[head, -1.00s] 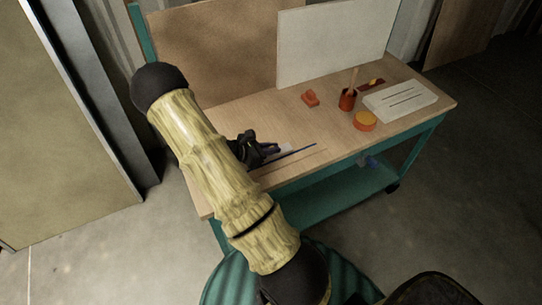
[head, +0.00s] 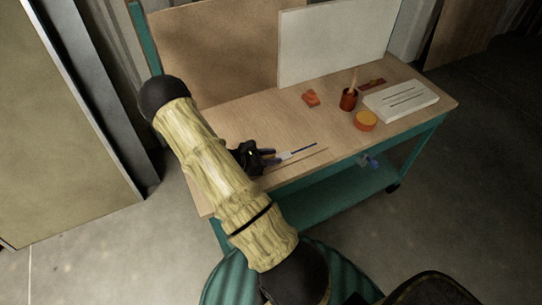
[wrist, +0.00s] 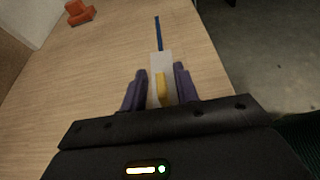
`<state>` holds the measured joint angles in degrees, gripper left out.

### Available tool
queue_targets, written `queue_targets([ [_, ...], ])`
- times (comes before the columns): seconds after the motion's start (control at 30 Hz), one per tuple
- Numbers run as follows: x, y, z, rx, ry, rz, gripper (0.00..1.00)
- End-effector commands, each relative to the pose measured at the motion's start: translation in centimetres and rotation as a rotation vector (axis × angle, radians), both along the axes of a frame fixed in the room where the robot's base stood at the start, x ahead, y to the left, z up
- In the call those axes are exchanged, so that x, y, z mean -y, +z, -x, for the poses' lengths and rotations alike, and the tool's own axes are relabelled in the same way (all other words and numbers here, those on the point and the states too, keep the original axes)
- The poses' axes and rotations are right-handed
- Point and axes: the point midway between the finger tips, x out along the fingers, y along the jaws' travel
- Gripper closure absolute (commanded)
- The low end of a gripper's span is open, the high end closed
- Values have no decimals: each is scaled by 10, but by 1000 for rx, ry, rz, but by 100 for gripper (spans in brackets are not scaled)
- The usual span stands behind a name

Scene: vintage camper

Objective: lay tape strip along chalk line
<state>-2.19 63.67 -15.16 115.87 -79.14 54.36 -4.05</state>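A whitish strip (wrist: 161,62), apparently the tape, lies in line with a blue line (wrist: 158,33), apparently the chalk line. The strip covers the line's near part; the rest runs on beyond it. In the head view the strip (head: 285,156) and blue line (head: 303,147) are near the bench's front edge. A yellow tab (wrist: 162,88) sits on the strip between the purple fingers of my gripper (wrist: 160,80). Gaps show on both sides of the tab, so the fingers look open around it. My gripper (head: 262,157) is low over the bench; my arm hides its left part.
The wooden bench (head: 235,120) also holds an orange block (head: 311,98), a red cup (head: 348,100), an orange-yellow round tin (head: 365,121) and a white slotted block (head: 401,100). A thin tan line (head: 305,157) runs nearer the front edge. Panels stand behind.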

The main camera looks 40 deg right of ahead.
Motion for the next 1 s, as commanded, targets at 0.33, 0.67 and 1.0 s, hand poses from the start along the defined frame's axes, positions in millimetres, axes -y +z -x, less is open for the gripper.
queue_targets([
  [0.33,-6,6,-1,2,-6,0,70],
  [0.67,-63,28,-16,3,3,0,70],
  [1.0,-106,47,-26,2,1,-1,70],
])
